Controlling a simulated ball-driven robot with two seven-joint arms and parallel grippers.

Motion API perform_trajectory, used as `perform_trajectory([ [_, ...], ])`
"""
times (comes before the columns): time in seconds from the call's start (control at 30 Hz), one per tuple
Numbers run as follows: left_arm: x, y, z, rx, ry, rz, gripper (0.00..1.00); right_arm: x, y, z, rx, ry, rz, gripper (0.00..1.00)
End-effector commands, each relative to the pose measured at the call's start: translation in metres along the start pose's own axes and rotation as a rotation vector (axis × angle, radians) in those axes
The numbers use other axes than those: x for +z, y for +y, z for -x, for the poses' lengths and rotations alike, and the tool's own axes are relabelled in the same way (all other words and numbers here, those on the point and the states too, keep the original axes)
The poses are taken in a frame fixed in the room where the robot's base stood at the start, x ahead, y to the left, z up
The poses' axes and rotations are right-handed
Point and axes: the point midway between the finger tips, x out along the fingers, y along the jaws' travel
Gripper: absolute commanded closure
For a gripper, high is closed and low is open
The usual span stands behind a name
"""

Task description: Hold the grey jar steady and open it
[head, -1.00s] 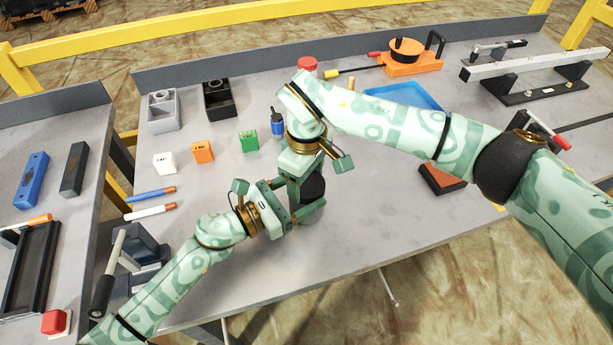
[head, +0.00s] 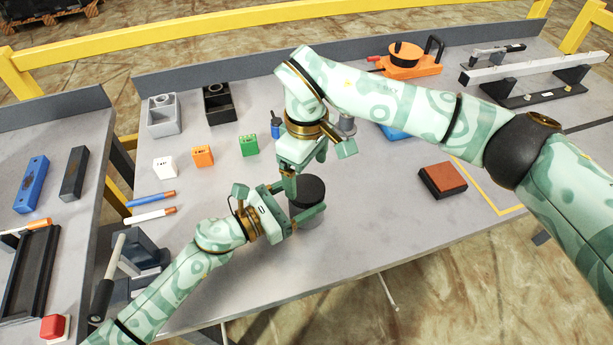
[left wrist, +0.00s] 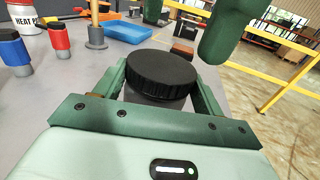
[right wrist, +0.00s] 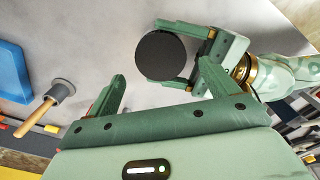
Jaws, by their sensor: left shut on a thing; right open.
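The grey jar (head: 305,218) stands upright on the table with its black ribbed lid (head: 307,189) on top. The lid also shows in the left wrist view (left wrist: 162,74) and in the right wrist view (right wrist: 161,55). My left gripper (head: 305,220) is shut on the jar's body, one finger on each side below the lid. My right gripper (head: 297,175) is open and empty. It hangs above and just behind the lid, apart from it as far as I can tell. In the right wrist view its fingers (right wrist: 160,85) are spread, with the lid beyond them.
Green (head: 249,145), orange (head: 203,155) and white (head: 165,166) blocks and two markers lie left of the arms. A brown-red block (head: 442,181) lies right. A blue tray (head: 393,131) is partly hidden behind my right arm. The table's front middle is clear.

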Motion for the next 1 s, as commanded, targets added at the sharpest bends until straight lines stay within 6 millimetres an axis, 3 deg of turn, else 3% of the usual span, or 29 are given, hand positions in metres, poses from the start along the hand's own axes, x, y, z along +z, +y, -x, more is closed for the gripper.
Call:
perform_trajectory([
  [0.2, 0.001, 0.0, 0.0, 0.0, -0.002, 0.0, 0.94, -0.001, -0.001, 0.028, -0.002, 0.002, -0.213, 0.14],
  [0.33, 0.001, 0.0, 0.0, 0.0, -0.002, 0.0, 0.94, 0.0, -0.001, 0.031, -0.004, 0.0, -0.297, 0.14],
  [0.7, 0.001, 0.0, 0.0, 0.0, -0.002, 0.0, 0.94, 0.0, -0.001, -0.027, -0.005, 0.0, -0.297, 0.14],
  [1.0, 0.001, 0.0, 0.0, 0.0, -0.002, 0.0, 0.94, 0.0, -0.001, -0.044, -0.001, 0.002, -0.296, 0.14],
])
